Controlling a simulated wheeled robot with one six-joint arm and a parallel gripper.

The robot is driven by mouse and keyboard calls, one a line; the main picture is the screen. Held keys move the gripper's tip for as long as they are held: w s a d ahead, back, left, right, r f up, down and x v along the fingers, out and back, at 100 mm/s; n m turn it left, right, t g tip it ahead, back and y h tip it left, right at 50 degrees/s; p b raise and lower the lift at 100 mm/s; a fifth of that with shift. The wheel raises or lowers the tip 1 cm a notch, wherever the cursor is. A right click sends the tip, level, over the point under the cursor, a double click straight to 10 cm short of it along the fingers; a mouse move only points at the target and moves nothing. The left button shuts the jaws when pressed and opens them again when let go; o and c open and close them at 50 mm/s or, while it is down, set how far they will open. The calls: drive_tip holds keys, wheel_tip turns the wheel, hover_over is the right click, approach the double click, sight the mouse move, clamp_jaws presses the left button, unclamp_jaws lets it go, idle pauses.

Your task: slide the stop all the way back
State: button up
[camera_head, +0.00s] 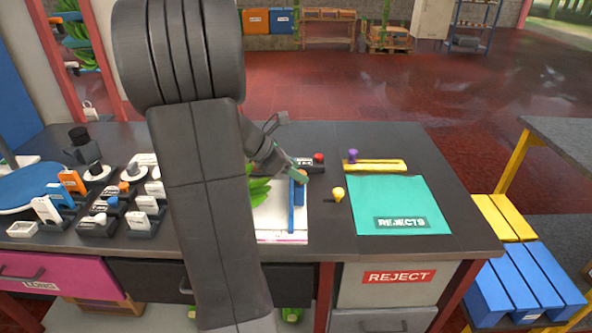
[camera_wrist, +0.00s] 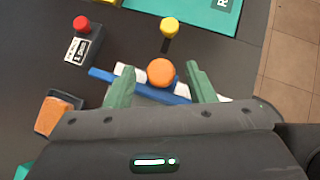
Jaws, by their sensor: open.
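A long blue bar (camera_head: 292,209) runs along the right side of a white board (camera_head: 268,222) on the dark bench. An orange round knob (camera_wrist: 161,72) sits on the blue bar, which also shows in the wrist view (camera_wrist: 102,75). I cannot tell for certain whether this knob and bar are the stop. My gripper (camera_wrist: 160,84) is open, with one green fingertip on each side of the orange knob and a gap to it on both sides. In the head view my gripper (camera_head: 297,172) is over the far end of the bar, and my arm hides part of the board.
A yellow rail (camera_head: 382,165) with a purple knob (camera_head: 352,156) lies behind the teal REJECTS mat (camera_head: 400,200). A yellow knob (camera_head: 338,193) and a red-buttoned box (camera_head: 318,160) stand close by. Several small holders crowd the bench's left. Green leaves (camera_head: 259,188) lie beside my arm.

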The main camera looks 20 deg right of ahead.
drive_tip(key=v, duration=1.3)
drive_tip(key=shift+p, duration=0.45)
drive_tip(key=x, duration=0.6)
drive_tip(key=b+x, duration=0.1)
drive_tip(key=x, duration=0.6)
drive_tip(key=shift+w+a+f, duration=0.2)
drive_tip(key=shift+w+f, duration=0.05)
drive_tip(key=shift+f, duration=0.05)
drive_tip(key=shift+a, duration=0.5)
